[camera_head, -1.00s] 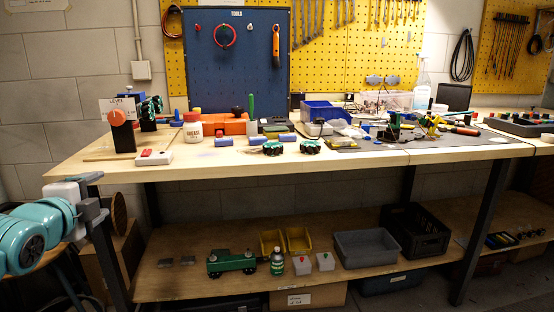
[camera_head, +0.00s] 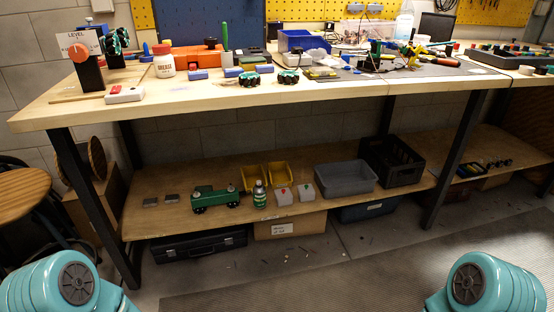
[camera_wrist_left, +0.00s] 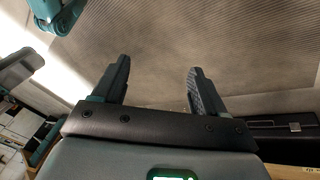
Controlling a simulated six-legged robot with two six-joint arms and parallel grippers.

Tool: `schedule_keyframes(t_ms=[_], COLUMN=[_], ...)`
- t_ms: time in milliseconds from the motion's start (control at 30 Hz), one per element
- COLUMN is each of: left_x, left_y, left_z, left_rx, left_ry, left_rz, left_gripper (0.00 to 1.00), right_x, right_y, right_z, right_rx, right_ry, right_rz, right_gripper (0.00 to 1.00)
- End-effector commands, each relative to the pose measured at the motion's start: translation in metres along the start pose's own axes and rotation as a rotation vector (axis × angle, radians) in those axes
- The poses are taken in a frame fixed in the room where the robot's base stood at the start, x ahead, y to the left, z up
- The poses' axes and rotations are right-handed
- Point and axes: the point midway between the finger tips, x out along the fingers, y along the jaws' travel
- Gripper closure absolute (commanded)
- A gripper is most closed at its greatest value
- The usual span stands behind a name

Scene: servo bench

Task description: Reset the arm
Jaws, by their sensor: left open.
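My left gripper (camera_wrist_left: 156,85) shows in the left wrist view with its two dark fingers apart and nothing between them. Ribbed grey floor matting lies beyond the fingers. In the head view only teal joints of my two arms show, at the lower left and lower right corners; both grippers are out of that view. On the workbench (camera_head: 205,93), a small dark stand with an orange knob (camera_head: 78,53) and a "LEVEL" sign (camera_head: 78,43) stands at the left end. A white box with a red switch (camera_head: 124,95) lies in front of it.
A wooden stool (camera_head: 24,190) stands at left. The floor matting (camera_head: 345,278) before the bench is clear.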

Motion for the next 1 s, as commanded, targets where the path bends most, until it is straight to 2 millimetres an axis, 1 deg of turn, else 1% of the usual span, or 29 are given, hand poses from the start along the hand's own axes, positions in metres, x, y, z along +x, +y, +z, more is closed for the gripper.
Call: schedule_keyframes(t_ms=[33,100,200,267,300,333,467,567,667,700,767,800,867,900,1000], left_x=[0.007,0.007,0.003,0.003,-0.007,-0.021,-0.053,-0.081,-0.114,-0.13,-0.154,-0.171,-0.195,-0.21,-0.242], left_y=[0.019,0.035,0.037,0.032,0.035,0.039,0.049,0.057,0.067,0.071,0.079,0.084,0.091,0.096,0.106], left_z=[0.023,0.044,0.052,0.047,0.044,0.04,0.03,0.022,0.013,0.008,0.001,-0.004,-0.01,-0.015,-0.024], left_rx=[-0.121,-0.325,-0.575,-0.698,-0.745,-0.736,-0.729,-0.726,-0.722,-0.721,-0.718,-0.717,-0.715,-0.713,-0.71], left_ry=[-0.047,-0.085,-0.08,-0.056,-0.054,-0.055,-0.058,-0.059,-0.062,-0.063,-0.064,-0.065,-0.067,-0.068,-0.071], left_rz=[0.031,0.035,0.003,-0.016,-0.017,-0.016,-0.014,-0.013,-0.012,-0.011,-0.01,-0.01,-0.009,-0.008,-0.006], left_gripper=[0.28,0.28,0.28,0.28,0.28,0.28,0.28,0.28,0.28,0.28,0.28,0.28,0.28,0.28,0.28], right_x=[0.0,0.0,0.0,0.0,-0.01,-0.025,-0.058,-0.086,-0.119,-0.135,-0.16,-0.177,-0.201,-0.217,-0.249], right_y=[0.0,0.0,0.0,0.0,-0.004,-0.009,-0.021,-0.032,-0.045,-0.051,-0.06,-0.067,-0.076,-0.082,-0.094], right_z=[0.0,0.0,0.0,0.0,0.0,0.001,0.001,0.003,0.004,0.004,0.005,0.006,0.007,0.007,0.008], right_rx=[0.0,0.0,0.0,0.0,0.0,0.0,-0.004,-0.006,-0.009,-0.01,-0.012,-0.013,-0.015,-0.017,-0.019], right_ry=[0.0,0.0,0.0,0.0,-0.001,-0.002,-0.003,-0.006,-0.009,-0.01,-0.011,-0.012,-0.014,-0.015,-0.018], right_rz=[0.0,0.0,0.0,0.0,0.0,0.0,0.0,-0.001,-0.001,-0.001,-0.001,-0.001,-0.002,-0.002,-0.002], right_gripper=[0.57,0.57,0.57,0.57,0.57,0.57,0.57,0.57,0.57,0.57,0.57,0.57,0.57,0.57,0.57])
